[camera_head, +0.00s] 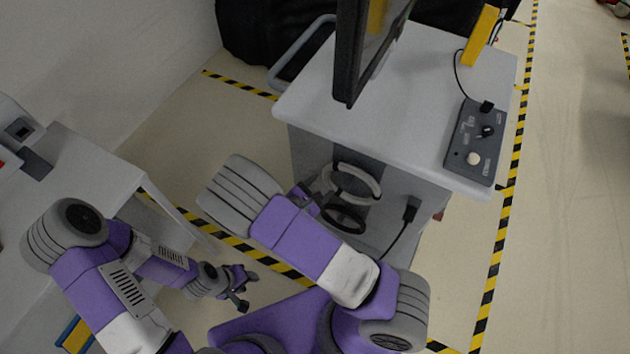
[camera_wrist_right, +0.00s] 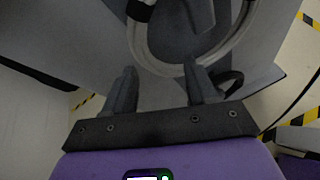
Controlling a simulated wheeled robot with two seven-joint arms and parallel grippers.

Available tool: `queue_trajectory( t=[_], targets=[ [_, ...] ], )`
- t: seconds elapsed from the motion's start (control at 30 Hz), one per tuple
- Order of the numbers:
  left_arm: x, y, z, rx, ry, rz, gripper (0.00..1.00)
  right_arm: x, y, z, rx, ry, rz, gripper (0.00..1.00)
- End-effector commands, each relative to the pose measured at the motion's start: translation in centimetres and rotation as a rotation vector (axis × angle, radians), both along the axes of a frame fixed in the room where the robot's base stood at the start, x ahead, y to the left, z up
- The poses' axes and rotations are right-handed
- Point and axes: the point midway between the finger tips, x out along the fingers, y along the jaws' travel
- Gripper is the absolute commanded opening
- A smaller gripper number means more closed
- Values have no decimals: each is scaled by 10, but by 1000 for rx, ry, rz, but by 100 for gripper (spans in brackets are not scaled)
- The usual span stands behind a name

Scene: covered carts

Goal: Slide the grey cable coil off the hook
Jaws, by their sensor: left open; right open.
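The grey cable coil (camera_head: 362,172) is a light ring hanging at the front of the cart (camera_head: 400,110), below its top. In the right wrist view the coil (camera_wrist_right: 150,61) fills the upper middle. My right gripper (camera_wrist_right: 160,85) is open there, its right fingertip overlapping the coil's lower edge; I cannot tell if they touch. In the head view my right gripper (camera_head: 308,196) is partly hidden by my arm, just left of the coil. The hook cannot be made out clearly. My left gripper (camera_head: 240,288) is open and empty, low over the floor at left.
A black coil (camera_head: 345,222) hangs just below the grey one. A black plug with a cord (camera_head: 410,210) is on the cart front at right. A control box (camera_head: 474,140) and a dark screen (camera_head: 352,50) stand on top. A grey table (camera_head: 75,185) is at left.

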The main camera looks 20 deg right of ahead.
Motion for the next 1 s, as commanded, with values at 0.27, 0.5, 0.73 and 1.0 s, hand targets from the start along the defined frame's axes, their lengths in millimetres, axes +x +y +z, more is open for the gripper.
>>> queue_trajectory(
  t=[0.27, 0.5, 0.73, 1.0],
  targets=[
    [0, 0, -5, 0, 0, 0, 43, 21, -7, 5, -47, -30, 56, 57],
    [0, 0, -13, 0, 0, 0, 43, 41, -35, -9, -47, -28, 55, 57],
    [0, 0, -17, 0, 0, 0, 43, 51, -49, -15, -44, -28, 57, 57],
    [0, 0, -17, 0, 0, 0, 43, 52, -50, -15, -44, -28, 57, 57]
  ],
)
